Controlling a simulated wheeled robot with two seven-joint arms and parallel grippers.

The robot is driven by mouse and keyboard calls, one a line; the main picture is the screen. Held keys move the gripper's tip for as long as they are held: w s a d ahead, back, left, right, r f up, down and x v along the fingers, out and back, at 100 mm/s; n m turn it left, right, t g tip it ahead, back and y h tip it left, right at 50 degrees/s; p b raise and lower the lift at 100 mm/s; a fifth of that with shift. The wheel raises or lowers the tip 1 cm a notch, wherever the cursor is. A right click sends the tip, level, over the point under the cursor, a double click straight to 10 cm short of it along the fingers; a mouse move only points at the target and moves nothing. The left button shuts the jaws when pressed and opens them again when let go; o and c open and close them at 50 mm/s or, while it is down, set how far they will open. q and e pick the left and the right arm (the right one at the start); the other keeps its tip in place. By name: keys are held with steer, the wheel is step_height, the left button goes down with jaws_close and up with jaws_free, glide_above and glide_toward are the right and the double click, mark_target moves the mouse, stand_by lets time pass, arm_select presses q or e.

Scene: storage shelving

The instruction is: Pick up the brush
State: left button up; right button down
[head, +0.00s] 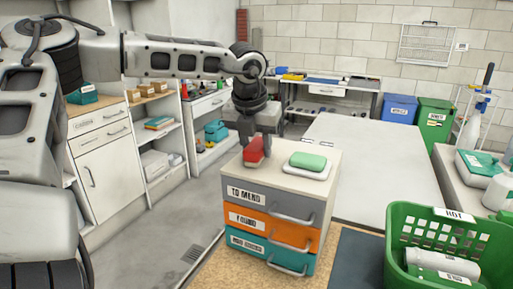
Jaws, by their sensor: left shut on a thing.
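A red brush (254,152) is at the top left of a small drawer unit (276,200). My left gripper (254,140) reaches down from above and is shut on the brush. The brush is at or just above the unit's top; I cannot tell whether it still touches. The gripper hides the upper part of the brush. A green soap-like block on a white dish (307,164) lies to the right of it on the same top. My right gripper is not in view.
The drawer unit has grey, orange and teal drawers with handles. A green basket (400,218) holding a white roll stands at the lower right. A large pale table (375,150) behind is clear. White cabinets (108,165) stand at the left.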

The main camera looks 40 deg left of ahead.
mark_target(258, 142)
arm_select(q)
steer(key=shift+r, duration=0.4)
step_height(258, 142, up, 2)
steer(key=shift+r, duration=0.2)
steer(key=s+r+b, duration=0.3)
steer(key=s+r, duration=0.6)
steer(key=s, duration=0.5)
steer(key=shift+r, duration=0.3)
steer(key=shift+o, duration=0.6)
